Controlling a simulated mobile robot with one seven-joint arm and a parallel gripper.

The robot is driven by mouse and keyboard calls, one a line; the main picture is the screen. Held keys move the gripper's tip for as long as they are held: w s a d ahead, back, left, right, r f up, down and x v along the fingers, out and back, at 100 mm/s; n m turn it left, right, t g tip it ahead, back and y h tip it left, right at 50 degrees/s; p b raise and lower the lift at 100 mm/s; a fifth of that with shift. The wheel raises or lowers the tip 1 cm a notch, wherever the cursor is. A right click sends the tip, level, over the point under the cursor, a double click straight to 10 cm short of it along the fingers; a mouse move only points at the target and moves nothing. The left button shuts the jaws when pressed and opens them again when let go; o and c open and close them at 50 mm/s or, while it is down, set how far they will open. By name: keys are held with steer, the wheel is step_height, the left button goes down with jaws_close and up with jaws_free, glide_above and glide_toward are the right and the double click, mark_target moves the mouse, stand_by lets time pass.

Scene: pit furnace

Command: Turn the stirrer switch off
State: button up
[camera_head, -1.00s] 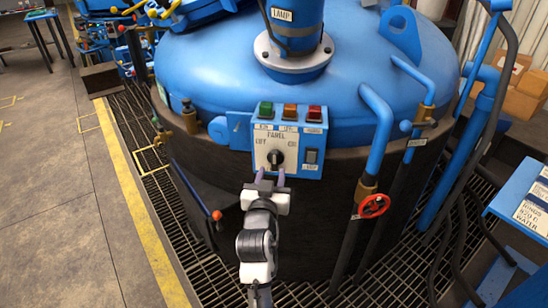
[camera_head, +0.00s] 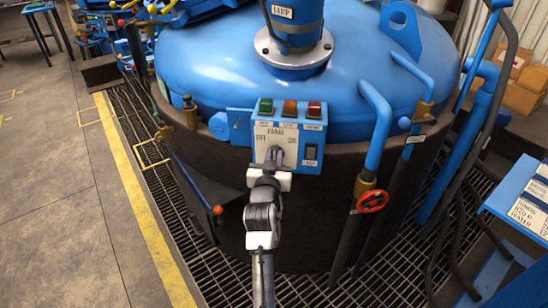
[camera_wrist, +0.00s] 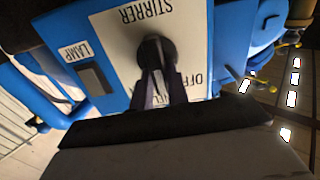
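The stirrer switch is a round black knob (camera_wrist: 157,50) on the white face of a blue control panel (camera_head: 300,165). In the wrist view the panel is upside down, with "STIRRER" above the knob and "OFF" to its lower right. My gripper (camera_head: 275,154) is at the knob in the head view and hides most of it. In the wrist view its two narrow dark fingers (camera_wrist: 159,82) reach the knob, close together, and appear shut on its grip. Which way the knob points is hard to tell.
A black lamp switch (camera_head: 311,152) sits right of the knob. Green, orange and red buttons (camera_head: 290,108) line the panel's top. A blue pipe (camera_head: 380,130) with a red handwheel (camera_head: 372,201) stands right; a red-tipped lever (camera_head: 217,210) is lower left.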

steer(key=shift+n, duration=0.3)
jaws_close()
steer(key=shift+a+f+n+p, duration=0.15)
steer(key=shift+n+p, duration=0.45)
steer(key=shift+n, duration=0.75)
steer(key=shift+a+n+p, duration=0.2)
steer(key=shift+n+p, duration=0.4)
steer(key=shift+n, duration=0.8)
steer(key=shift+a+f+n+p, duration=0.15)
steer(key=shift+n+p, duration=0.45)
steer(key=shift+n, duration=0.75)
steer(key=o, duration=0.8)
jaws_free()
